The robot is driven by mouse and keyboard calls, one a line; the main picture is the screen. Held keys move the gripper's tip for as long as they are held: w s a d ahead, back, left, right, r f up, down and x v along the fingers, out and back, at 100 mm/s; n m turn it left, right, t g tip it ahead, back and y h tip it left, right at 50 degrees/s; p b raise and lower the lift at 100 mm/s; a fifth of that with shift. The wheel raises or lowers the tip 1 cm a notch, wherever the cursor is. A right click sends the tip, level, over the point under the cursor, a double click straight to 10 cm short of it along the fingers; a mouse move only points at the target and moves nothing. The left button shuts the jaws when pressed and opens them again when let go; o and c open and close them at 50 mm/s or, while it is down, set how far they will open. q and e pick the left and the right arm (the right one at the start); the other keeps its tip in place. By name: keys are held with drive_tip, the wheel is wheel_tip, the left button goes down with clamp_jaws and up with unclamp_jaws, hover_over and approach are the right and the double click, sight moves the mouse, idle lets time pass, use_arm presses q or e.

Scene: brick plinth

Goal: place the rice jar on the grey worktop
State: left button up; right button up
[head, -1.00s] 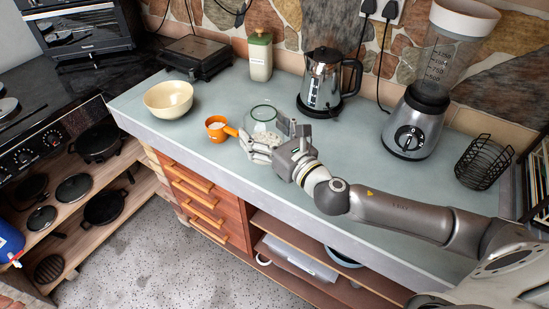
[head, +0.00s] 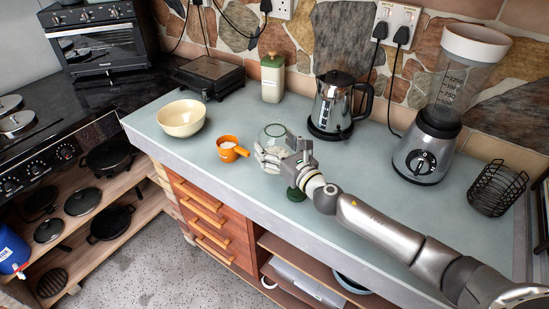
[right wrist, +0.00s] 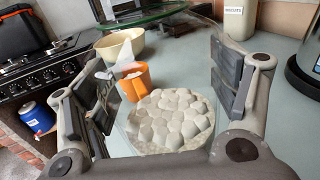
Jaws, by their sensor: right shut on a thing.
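The rice jar (head: 272,133) is clear glass with a greenish rim and pale lumpy contents. It stands upright, at or just above the grey worktop (head: 370,185), beside the orange cup; contact under its base cannot be told. My right gripper (head: 281,150) is shut on the jar. In the right wrist view the dark finger pads of my right gripper (right wrist: 160,95) are on both sides of the glass, and the jar's pale contents (right wrist: 172,120) show between them. My left gripper is not in view.
An orange cup (head: 229,150) with white contents is close left of the jar; a cream bowl (head: 181,118) stands farther left. A canister (head: 272,80), kettle (head: 334,105) and blender (head: 422,150) stand along the back. A small dark green thing (head: 296,194) lies below my wrist.

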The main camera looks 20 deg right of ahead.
drive_tip(key=shift+w+d+f+b, duration=0.15)
drive_tip(key=shift+w+f+b, duration=0.45)
drive_tip(key=shift+w+f, duration=0.55)
drive_tip(key=shift+s+f+b, duration=0.1)
drive_tip(key=shift+f+b, duration=0.5)
drive_tip(key=shift+f, duration=0.9)
drive_tip(key=shift+f, duration=0.15)
drive_tip(key=o, duration=1.4)
drive_tip(key=shift+o, duration=0.3)
drive_tip(key=shift+s, duration=0.1)
